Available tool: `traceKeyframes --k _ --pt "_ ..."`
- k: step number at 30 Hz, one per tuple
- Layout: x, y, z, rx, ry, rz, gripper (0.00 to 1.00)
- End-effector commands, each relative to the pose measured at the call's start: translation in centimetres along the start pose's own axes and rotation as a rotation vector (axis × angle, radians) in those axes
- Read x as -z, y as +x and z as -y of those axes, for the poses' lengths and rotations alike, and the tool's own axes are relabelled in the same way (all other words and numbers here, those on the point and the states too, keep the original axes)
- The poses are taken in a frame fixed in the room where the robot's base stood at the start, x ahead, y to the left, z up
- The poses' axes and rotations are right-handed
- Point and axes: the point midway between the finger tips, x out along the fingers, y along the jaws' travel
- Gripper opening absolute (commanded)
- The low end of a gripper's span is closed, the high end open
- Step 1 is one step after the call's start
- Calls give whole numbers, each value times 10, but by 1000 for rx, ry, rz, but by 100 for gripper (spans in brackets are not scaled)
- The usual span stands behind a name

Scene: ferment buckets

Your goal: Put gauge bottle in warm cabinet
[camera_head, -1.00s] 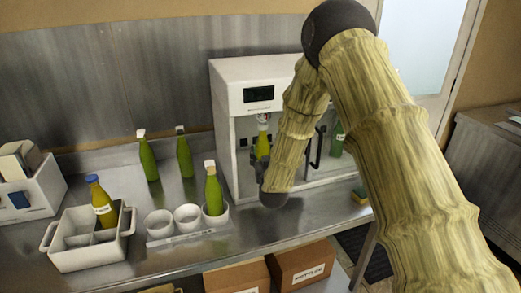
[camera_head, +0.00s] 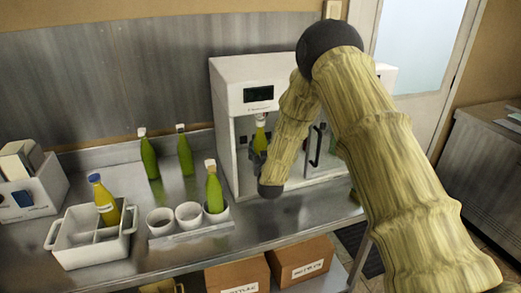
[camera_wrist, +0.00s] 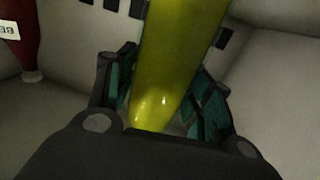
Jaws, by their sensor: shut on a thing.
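The warm cabinet (camera_head: 228,85) is a white box with a dark display, standing against the back wall. Its left compartment is open at the front. The gauge bottle (camera_head: 260,138), yellow-green with a pale cap, is upright in that opening. My gripper (camera_head: 258,158) is shut around it; my forearm partly covers the view. In the wrist view the bottle (camera_wrist: 175,65) stands between the two fingers, with pale cabinet walls around it. Whether its base touches the cabinet floor is hidden.
A red bottle (camera_wrist: 30,38) with a white label shows at the wrist view's left edge. A rack with cups (camera_head: 188,235), one holding a green bottle (camera_head: 213,188), stands left of the cabinet. A grey-white caddy (camera_head: 95,255) holds a blue-capped bottle (camera_head: 104,203). Two green bottles stand behind.

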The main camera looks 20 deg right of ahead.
Motion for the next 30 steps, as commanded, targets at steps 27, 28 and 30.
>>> traceKeyframes --k 27,28,30 --pt "-2 -25 0 0 0 2 73" --pt "-2 -30 0 0 0 2 73" --pt "-2 -44 0 0 0 1 73"
